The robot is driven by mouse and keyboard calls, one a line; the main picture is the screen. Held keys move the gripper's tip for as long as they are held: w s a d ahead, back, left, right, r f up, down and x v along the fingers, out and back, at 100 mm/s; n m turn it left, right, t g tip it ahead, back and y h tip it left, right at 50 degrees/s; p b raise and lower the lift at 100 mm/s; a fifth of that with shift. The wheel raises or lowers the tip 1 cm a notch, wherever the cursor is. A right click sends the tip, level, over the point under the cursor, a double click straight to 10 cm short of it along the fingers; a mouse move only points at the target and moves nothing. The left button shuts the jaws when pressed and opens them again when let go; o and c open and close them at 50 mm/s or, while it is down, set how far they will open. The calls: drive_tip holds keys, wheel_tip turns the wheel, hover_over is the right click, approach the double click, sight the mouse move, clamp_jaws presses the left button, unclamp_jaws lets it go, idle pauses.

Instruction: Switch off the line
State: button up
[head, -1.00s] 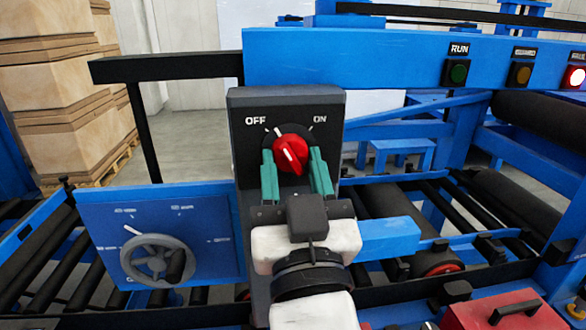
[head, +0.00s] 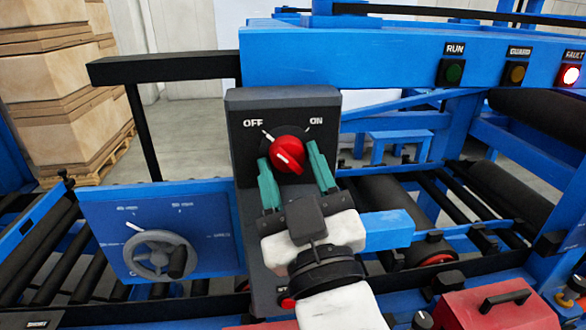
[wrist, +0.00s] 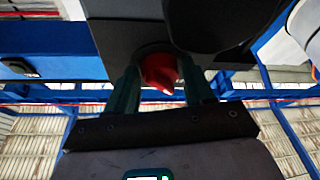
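The red rotary switch knob (head: 288,155) sits on a dark box (head: 240,140) marked OFF at upper left and ON at upper right. Its white mark slants toward the OFF side. My gripper (head: 292,168) has its green fingers on either side of the knob and is tilted counterclockwise. In the wrist view the knob (wrist: 160,72) shows between the two fingers, which appear to hold it. The finger contact is partly hidden.
RUN (head: 451,72) and GUARD (head: 514,75) lamps look dim; the red FAULT lamp (head: 570,75) is lit. A blue panel with a grey handwheel (head: 158,256) stands left. A red box (head: 490,310) is lower right.

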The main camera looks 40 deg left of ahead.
drive_tip(key=shift+o, duration=1.4)
drive_tip(key=b+v, duration=0.3)
drive_tip(key=v, duration=0.7)
drive_tip(key=shift+s+d+b, duration=0.15)
drive_tip(key=shift+d+b, duration=0.2)
drive_tip(key=shift+b, duration=0.05)
drive_tip(key=shift+f, duration=0.1)
